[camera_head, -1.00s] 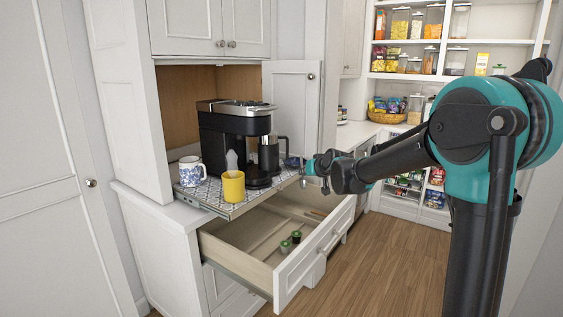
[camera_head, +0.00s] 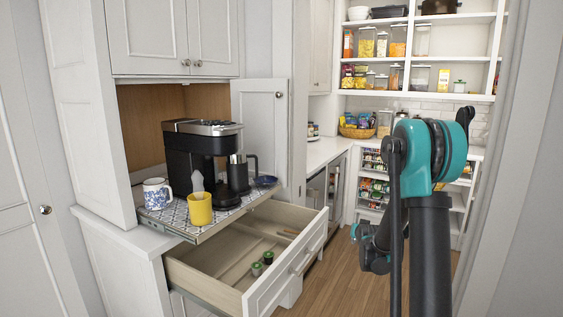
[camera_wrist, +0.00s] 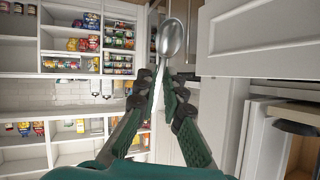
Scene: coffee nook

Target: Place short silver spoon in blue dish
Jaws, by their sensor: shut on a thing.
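The silver spoon (camera_wrist: 171,38) is held in my gripper (camera_wrist: 165,84) in the wrist view, its bowl sticking out beyond the fingertips and its handle running back between the fingers. My gripper is shut on it, in the air. In the head view my arm is folded at the right, away from the counter, and the spoon cannot be made out there. A small dark blue dish (camera_head: 265,181) sits at the right end of the patterned tray (camera_head: 183,228), beside the coffee maker (camera_head: 203,152).
A yellow cup (camera_head: 200,210) and a blue-and-white mug (camera_head: 157,193) stand on the tray. An open drawer (camera_head: 280,287) with green-topped pods juts out below. An open cabinet door (camera_head: 262,125) stands behind the dish. Pantry shelves (camera_head: 420,82) fill the back. Wooden floor (camera_head: 335,285) is clear right of the drawer.

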